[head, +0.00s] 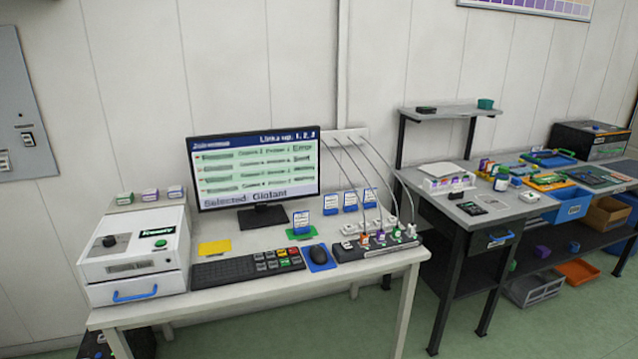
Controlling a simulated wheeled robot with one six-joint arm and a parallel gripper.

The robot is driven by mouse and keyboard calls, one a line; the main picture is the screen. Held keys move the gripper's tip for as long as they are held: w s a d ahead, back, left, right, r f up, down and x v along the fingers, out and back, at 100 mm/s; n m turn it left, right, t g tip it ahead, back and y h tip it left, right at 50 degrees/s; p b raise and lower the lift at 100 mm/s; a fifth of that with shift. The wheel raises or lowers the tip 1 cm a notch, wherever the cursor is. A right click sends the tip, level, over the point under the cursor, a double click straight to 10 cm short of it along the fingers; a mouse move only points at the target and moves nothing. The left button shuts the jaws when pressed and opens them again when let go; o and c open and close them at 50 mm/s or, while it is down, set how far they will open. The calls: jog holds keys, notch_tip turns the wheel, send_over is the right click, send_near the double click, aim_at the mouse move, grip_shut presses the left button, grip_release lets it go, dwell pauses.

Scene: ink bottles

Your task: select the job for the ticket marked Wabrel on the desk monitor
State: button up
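The desk monitor (256,170) stands at the back of the white desk and is lit. It shows several rows of text too small to read surely, a top line reading about "Links up: 1, 2, 3", and a bottom line reading about "Selected Giolant". Blue-and-white tickets stand right of the monitor: one (301,222) at a green pad, others (330,204) behind it. I cannot read which is marked Wabrel. A black keyboard (222,273) lies in front of the monitor, with a coloured key block (278,260) at its right end. A mouse (318,255) lies on a blue mat. My gripper is not in view.
A white printer-like machine (135,255) marked about "Ready" fills the desk's left end. A black strip (350,250) with small bottles and hanging cables is right of the mouse. A yellow pad (214,247) lies below the monitor. A cluttered dark workbench (462,214) stands to the right.

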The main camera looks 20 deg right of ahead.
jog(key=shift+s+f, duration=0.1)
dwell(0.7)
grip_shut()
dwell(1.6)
